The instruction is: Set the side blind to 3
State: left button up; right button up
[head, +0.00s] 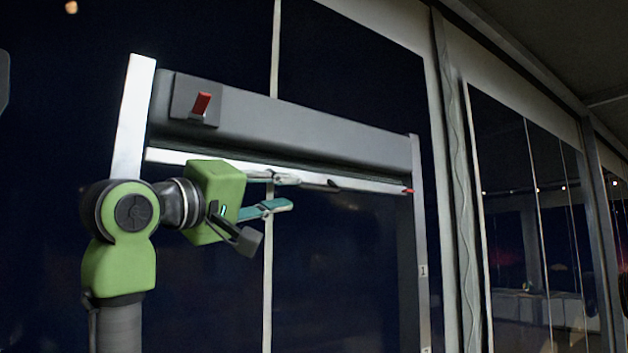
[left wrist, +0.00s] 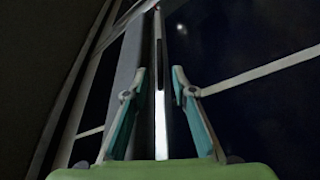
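The side blind has a dark grey housing (head: 290,130) with a red lever (head: 201,104) at its left. Its pale bottom bar (head: 370,186) hangs just under the housing, with a red pointer (head: 408,191) at its right end. The pointer is above the mark 1 (head: 423,271) on the right rail (head: 418,235). My left gripper (head: 286,193) is open at the bar, left of its middle. In the left wrist view the bar (left wrist: 160,120) runs between the two spread teal fingers (left wrist: 160,88), with gaps showing. My right gripper is out of view.
A pale left rail (head: 133,115) stands behind my left arm. Dark window glass (head: 330,270) fills the space below the bar. To the right are a window post (head: 460,180) and another window (head: 520,200). The space below my left gripper looks clear.

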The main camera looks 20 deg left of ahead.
aim_at(314, 189)
pick_arm(q)
jog(key=p+x, duration=0.4)
jog(key=x, duration=0.4)
jog(key=shift+d+r, duration=0.1)
jog(key=shift+r, duration=0.1)
jog(key=shift+w+d, duration=0.15)
jog(key=shift+w, duration=0.55)
grip_shut()
